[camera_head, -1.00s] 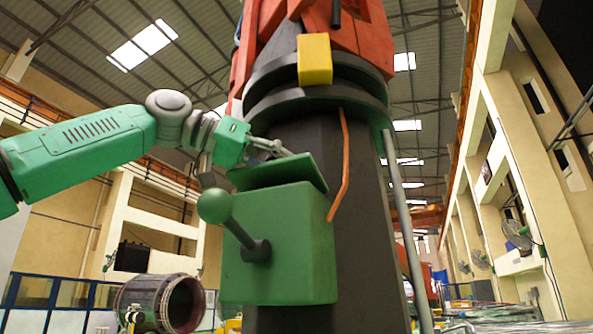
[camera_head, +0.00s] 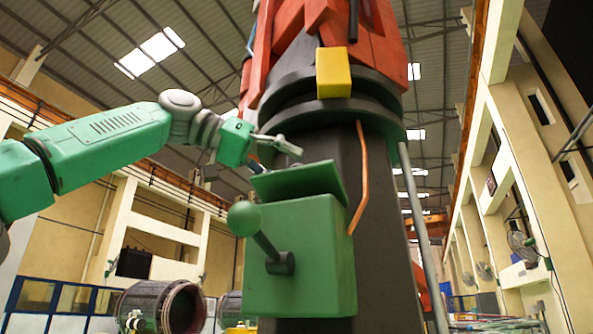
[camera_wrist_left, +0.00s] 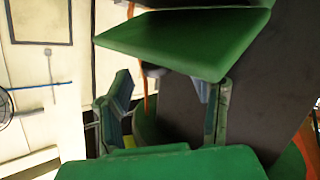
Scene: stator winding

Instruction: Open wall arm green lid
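The green lid (camera_head: 300,182) sits tilted up on top of the green box (camera_head: 302,262), with a gap under its near left edge. The box is fixed to the dark column and carries a lever with a round green knob (camera_head: 244,218) on its front. My left gripper (camera_head: 277,158) is open just above and behind the lid's upper left edge, with nothing seen between its fingers. The left wrist view shows the spread fingers (camera_wrist_left: 168,104) with the lid (camera_wrist_left: 185,42) beyond them; whether they touch it I cannot tell. My right gripper is not in view.
The dark column (camera_head: 385,240) rises behind the box to an orange machine part with a yellow block (camera_head: 333,72). An orange cable (camera_head: 362,180) runs down beside the lid. Open air surrounds my left arm.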

